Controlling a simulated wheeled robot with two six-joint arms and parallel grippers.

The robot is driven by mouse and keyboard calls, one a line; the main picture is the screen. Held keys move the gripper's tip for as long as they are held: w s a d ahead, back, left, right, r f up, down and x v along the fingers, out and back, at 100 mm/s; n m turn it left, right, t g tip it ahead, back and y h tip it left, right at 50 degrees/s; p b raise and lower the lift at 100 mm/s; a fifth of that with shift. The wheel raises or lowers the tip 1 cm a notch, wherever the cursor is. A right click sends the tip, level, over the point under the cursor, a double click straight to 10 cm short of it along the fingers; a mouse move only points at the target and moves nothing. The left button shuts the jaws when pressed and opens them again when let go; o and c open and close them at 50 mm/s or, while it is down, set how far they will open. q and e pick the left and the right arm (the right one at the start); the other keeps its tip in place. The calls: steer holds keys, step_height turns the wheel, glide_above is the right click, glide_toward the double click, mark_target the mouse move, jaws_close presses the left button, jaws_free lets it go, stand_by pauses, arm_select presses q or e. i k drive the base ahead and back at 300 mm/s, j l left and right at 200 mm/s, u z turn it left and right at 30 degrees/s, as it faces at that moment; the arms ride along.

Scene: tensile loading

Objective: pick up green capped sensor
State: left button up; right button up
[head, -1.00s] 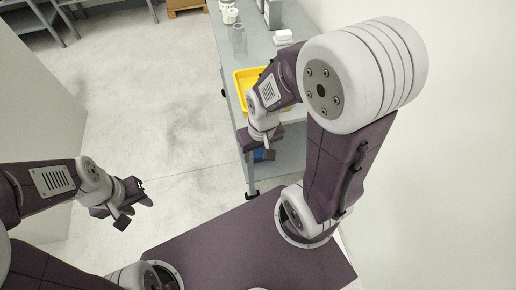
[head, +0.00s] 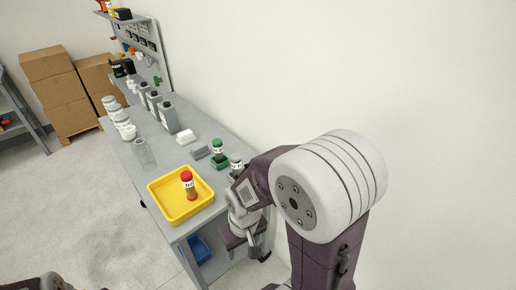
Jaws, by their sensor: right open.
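The green capped sensor (head: 218,147) is a small bottle shape with a white label and a green lid. It stands upright at a green holder (head: 221,163) on the grey workbench, right of the yellow tray. My right gripper (head: 262,256) is open, low by the bench's near right edge, well apart from the sensor. Its fingers are small and partly hard to make out. Only a piece of my left arm shows at the bottom left edge; its fingers are out of the picture.
A yellow tray (head: 166,207) holds a red capped bottle (head: 187,182). A grey capped bottle (head: 236,161) stands close right of the green one, near my right arm. Grey blocks (head: 199,151), a clear beaker (head: 144,153) and white jars (head: 124,124) stand behind. A blue bin (head: 200,248) sits below.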

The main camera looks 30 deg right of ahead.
mark_target(217, 143)
steer(key=z, duration=0.8)
